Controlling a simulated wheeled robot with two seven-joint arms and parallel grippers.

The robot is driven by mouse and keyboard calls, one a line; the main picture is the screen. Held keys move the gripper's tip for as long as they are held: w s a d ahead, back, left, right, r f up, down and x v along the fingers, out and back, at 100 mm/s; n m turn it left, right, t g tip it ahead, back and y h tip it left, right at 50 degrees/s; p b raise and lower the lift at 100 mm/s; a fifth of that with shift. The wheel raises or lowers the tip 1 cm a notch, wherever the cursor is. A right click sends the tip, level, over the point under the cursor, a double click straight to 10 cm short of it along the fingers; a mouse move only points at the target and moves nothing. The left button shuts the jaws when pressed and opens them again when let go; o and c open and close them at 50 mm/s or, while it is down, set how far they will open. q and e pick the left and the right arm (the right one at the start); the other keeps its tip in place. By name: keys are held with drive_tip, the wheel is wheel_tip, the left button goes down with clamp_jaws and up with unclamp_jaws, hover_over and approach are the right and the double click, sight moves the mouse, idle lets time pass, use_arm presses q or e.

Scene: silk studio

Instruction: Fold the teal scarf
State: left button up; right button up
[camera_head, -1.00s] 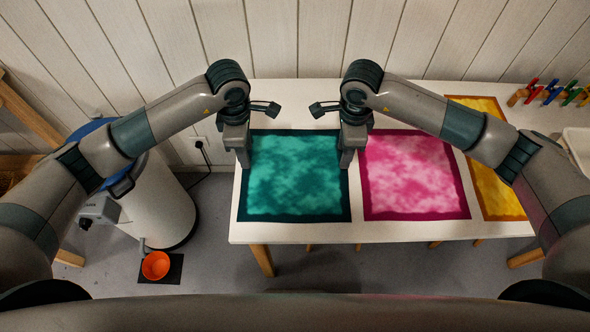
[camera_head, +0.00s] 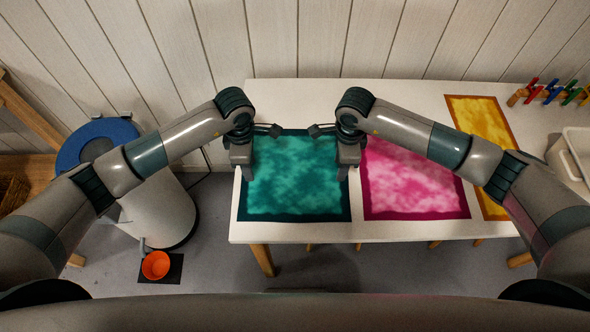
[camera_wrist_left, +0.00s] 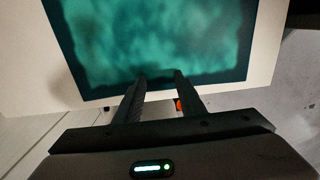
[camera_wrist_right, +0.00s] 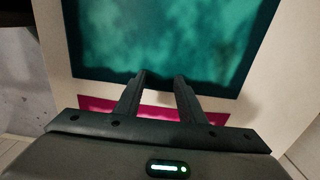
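The teal scarf (camera_head: 295,182), mottled with a darker border, lies flat on the white table. It fills much of the left wrist view (camera_wrist_left: 160,40) and of the right wrist view (camera_wrist_right: 165,38). My left gripper (camera_head: 246,178) is at the scarf's left edge in the head view. In the left wrist view its fingertips (camera_wrist_left: 159,76) are apart over the dark border. My right gripper (camera_head: 344,176) is at the scarf's right edge, fingertips (camera_wrist_right: 160,76) apart over the border. Whether the tips touch the cloth, I cannot tell.
A pink scarf (camera_head: 412,183) lies flat close to the right, with a yellow one (camera_head: 482,140) beyond it. A white tub (camera_head: 572,160) and coloured pegs (camera_head: 550,93) stand at the table's right. The white table (camera_head: 300,98) is bare behind the teal scarf.

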use_arm(q)
drive_tip(key=shift+f, duration=0.15)
use_arm(e)
drive_tip(key=shift+f, duration=0.15)
use_arm(q)
clamp_jaws()
use_arm(e)
clamp_jaws()
use_arm(q)
drive_tip(key=shift+r, duration=0.25)
use_arm(e)
drive_tip(key=shift+r, duration=0.25)
